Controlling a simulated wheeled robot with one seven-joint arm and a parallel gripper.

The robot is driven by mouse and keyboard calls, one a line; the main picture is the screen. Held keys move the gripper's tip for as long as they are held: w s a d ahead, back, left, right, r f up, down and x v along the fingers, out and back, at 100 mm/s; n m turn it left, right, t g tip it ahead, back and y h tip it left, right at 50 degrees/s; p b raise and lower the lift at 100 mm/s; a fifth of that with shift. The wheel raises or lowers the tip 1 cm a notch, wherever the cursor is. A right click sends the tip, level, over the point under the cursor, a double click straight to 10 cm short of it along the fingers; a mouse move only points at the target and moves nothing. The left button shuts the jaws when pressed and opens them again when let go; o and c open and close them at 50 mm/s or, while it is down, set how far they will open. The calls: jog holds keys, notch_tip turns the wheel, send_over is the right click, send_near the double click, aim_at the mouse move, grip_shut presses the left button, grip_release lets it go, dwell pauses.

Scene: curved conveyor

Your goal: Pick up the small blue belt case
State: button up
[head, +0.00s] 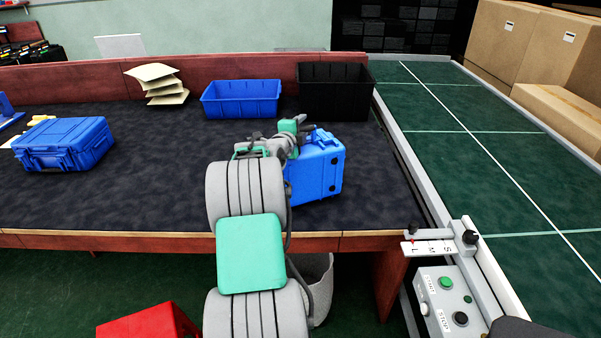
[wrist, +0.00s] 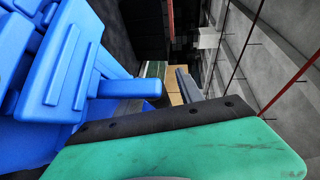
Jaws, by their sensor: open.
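A blue case (head: 322,168) stands on the dark table mat, right of the middle, partly hidden behind my arm and gripper. My gripper (head: 302,131) is open at the upper left of this case. In the wrist view the blue case (wrist: 72,62) fills the left side, very close, with a raised latch and a blue bar sticking out to the right above my black and green finger. Only one finger shows there, and I cannot tell whether it touches the case. Another, wider blue case (head: 64,144) lies flat at the left of the table.
A blue open bin (head: 241,112) and a black bin (head: 335,110) stand at the back. Pale stacked pieces (head: 157,84) lie left of them. The green conveyor (head: 455,130) runs along the right, with a control box (head: 446,300) at its near edge. Mat between the cases is clear.

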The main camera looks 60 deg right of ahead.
jog(key=shift+c, duration=0.3)
grip_shut()
dwell(0.9)
jog(key=shift+r, duration=0.25)
